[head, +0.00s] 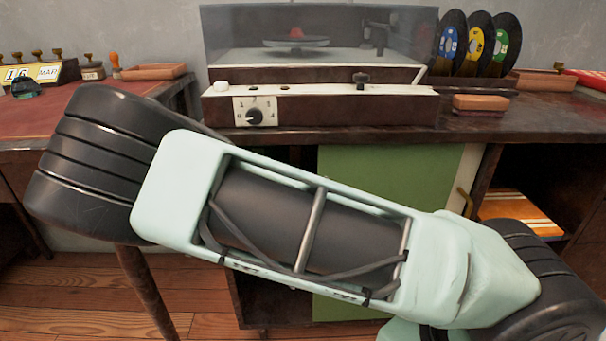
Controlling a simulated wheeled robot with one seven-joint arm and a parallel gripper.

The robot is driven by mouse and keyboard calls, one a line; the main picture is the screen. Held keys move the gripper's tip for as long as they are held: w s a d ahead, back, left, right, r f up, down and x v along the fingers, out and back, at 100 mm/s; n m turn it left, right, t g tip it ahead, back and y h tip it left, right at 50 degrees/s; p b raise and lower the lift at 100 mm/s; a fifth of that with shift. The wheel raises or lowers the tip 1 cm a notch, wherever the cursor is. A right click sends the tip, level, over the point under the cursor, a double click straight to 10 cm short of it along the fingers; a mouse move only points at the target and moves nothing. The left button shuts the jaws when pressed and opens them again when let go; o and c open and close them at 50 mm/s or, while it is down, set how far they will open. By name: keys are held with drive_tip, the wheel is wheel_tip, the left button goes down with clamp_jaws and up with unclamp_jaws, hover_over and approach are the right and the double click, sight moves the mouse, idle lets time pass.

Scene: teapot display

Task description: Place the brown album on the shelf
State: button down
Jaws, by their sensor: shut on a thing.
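My gripper is out of the picture; only my arm's links show, crossing the middle and hiding much of the cabinet. I cannot make out a brown album for sure. In the open shelf compartment (571,190) at the right lies a flat orange-brown thing with pale stripes (520,213), which may be an album. My arm's right joint hides the front of that compartment.
A record player (330,105) with a clear cover stands on the dark cabinet top. A green panel (390,170) is below. A red-topped desk (50,118) is at the left.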

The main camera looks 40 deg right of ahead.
drive_tip(key=c, duration=1.1)
unclamp_jaws()
drive_tip(key=p+v, duration=0.3)
drive_tip(key=v, duration=0.9)
drive_tip(key=shift+r+p, duration=0.1)
drive_tip(key=shift+p, duration=0.3)
